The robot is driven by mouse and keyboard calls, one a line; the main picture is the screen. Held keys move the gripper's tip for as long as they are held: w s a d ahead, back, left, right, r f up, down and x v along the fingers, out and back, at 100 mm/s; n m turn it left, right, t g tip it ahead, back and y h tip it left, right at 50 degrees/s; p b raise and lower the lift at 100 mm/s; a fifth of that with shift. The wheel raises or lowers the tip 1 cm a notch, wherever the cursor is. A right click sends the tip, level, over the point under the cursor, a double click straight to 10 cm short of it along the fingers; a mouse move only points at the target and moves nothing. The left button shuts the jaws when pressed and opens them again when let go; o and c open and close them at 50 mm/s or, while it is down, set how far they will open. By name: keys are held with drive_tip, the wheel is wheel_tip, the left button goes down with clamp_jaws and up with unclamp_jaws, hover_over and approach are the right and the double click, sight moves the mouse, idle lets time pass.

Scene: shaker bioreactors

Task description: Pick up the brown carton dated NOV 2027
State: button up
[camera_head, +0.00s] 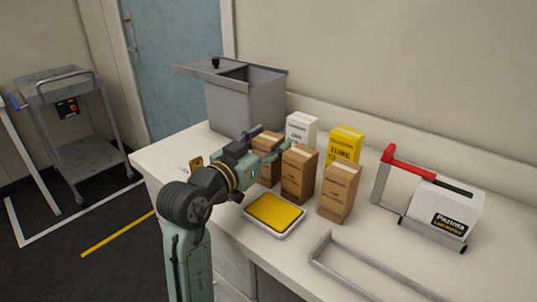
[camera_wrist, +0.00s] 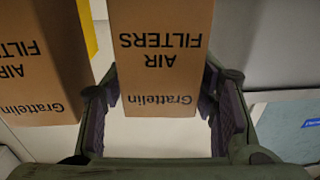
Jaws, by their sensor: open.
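Three brown cartons stand upright on the white counter: a left one (camera_head: 265,171), a middle one (camera_head: 299,176) and a right one (camera_head: 339,193). My gripper (camera_head: 272,139) is open at the left carton, one finger on each side of it. In the wrist view, that carton (camera_wrist: 160,60) appears between the open fingers (camera_wrist: 160,95), with inverted text "Grattelin AIR FILTERS". Whether the fingers touch it is unclear. A second brown carton (camera_wrist: 38,65) with the same text shows at left. No NOV 2027 date is readable on any carton.
A white carton (camera_head: 301,128) and a yellow carton (camera_head: 346,144) stand behind. A yellow-filled tray (camera_head: 272,214) lies in front. A grey metal bin (camera_head: 240,108) is at back left. A red-handled dispenser (camera_head: 440,212) and a metal rail (camera_head: 365,262) are at right.

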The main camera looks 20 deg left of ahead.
drive_tip(key=shift+c, duration=0.4)
drive_tip(key=c, duration=0.9)
drive_tip(key=shift+c, duration=0.2)
